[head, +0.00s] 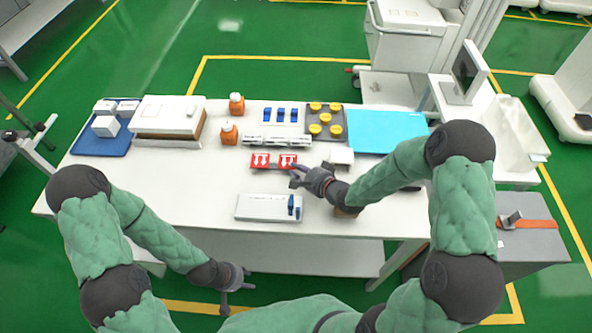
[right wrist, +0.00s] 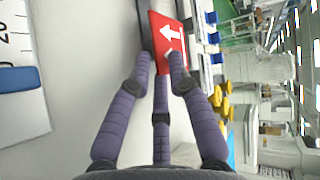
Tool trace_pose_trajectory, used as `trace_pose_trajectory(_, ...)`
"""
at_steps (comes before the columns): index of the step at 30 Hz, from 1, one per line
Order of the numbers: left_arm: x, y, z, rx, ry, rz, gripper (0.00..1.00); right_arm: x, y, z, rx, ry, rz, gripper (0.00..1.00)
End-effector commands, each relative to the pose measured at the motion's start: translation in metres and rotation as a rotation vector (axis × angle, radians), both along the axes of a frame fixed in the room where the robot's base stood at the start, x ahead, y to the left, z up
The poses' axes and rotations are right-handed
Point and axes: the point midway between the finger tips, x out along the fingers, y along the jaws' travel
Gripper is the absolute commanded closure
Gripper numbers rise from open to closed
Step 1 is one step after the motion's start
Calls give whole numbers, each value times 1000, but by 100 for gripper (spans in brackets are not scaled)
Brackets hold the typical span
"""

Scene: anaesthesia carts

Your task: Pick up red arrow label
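A red label with white arrows (head: 273,161) is at the middle of the white table in the head view. My right gripper (head: 297,173) reaches its right end from the right. In the right wrist view the red label (right wrist: 168,35) stands beyond the fingers, and its near end lies between the fingertips of my right gripper (right wrist: 160,66). The fingers bend inward, with tips apart; whether they press on the label is unclear. My left gripper (head: 237,281) is low, in front of the table, away from the label; its finger opening is too small to judge.
A grey-white box with blue pieces (head: 262,207) lies in front of the label. White items (head: 276,141), orange bottles (head: 229,133), a tray of yellow-topped pieces (head: 325,109) and a cyan mat (head: 385,132) are behind. The table's left front is clear (head: 175,190).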

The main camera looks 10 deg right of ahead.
Motion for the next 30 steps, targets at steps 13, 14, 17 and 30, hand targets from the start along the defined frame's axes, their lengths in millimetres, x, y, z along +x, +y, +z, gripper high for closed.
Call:
trace_pose_trajectory(13, 0, 0, 0, 0, 0, 0, 60, 1, 1, -1, 0, 0, 1, 96)
trace_pose_trajectory(14, 0, 0, 0, 0, 0, 0, 60, 1, 1, -1, 0, 0, 1, 100)
trace_pose_trajectory(17, 0, 0, 0, 0, 0, 0, 60, 1, 1, -1, 0, 1, 1, 100)
trace_pose_trajectory(30, 0, 0, 23, 0, 0, 0, 60, 0, 1, 24, 0, 3, 1, 100)
